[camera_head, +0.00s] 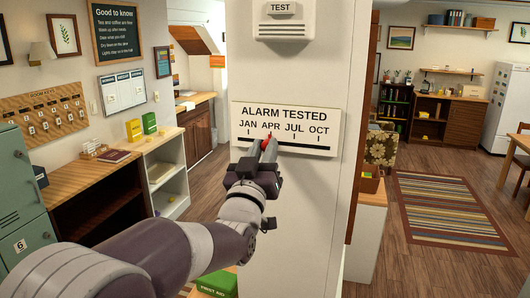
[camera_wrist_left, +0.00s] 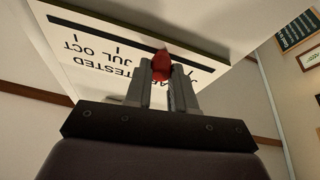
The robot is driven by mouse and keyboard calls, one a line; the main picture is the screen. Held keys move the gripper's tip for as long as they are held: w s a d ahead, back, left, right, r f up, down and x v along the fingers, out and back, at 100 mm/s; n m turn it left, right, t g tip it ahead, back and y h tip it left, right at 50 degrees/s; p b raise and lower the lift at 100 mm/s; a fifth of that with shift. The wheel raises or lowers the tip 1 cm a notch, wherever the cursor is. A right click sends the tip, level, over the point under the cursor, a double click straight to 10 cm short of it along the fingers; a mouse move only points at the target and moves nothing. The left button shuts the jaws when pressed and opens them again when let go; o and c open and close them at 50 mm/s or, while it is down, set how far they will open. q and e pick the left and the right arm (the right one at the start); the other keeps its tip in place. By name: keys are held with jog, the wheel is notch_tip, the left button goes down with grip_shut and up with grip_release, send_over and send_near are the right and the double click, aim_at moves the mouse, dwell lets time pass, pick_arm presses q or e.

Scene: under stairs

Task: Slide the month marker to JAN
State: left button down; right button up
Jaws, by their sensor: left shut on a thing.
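The white "ALARM TESTED" board (camera_head: 300,123) is fixed to the pale pillar and carries JAN, APR, JUL and OCT above a dark slot with ticks. It also shows upside down in the left wrist view (camera_wrist_left: 100,62). The red month marker (camera_head: 266,143) sits on the slot at about APR, right of JAN. My left gripper (camera_head: 265,152) is at the slot with its fingers shut on the marker, whose red body shows between the fingertips in the left wrist view (camera_wrist_left: 162,66). The gripper hides part of the slot near JAN and APR. My right gripper is not in view.
A white alarm unit marked TEST (camera_head: 283,20) is on the pillar above the board. A green first aid box (camera_head: 217,284) lies low below my arm. Shelves (camera_head: 165,175) stand to the left. A striped rug (camera_head: 447,210) lies on open floor at right.

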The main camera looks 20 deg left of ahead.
aim_at(246, 135)
pick_arm(q)
jog(key=a+b, duration=0.4)
jog(key=shift+a+f, duration=0.2)
jog(key=shift+f, duration=0.1)
jog(key=shift+w+a+r, duration=0.1)
jog(key=shift+a+r, duration=0.05)
jog(key=shift+a, duration=0.15)
jog(key=shift+d+r, duration=0.1)
jog(key=shift+r, duration=0.05)
jog(key=c, duration=1.2)
grip_release()
jog(key=shift+o, duration=1.3)
jog(key=shift+w+a, duration=0.15)
jog(key=shift+a, duration=0.1)
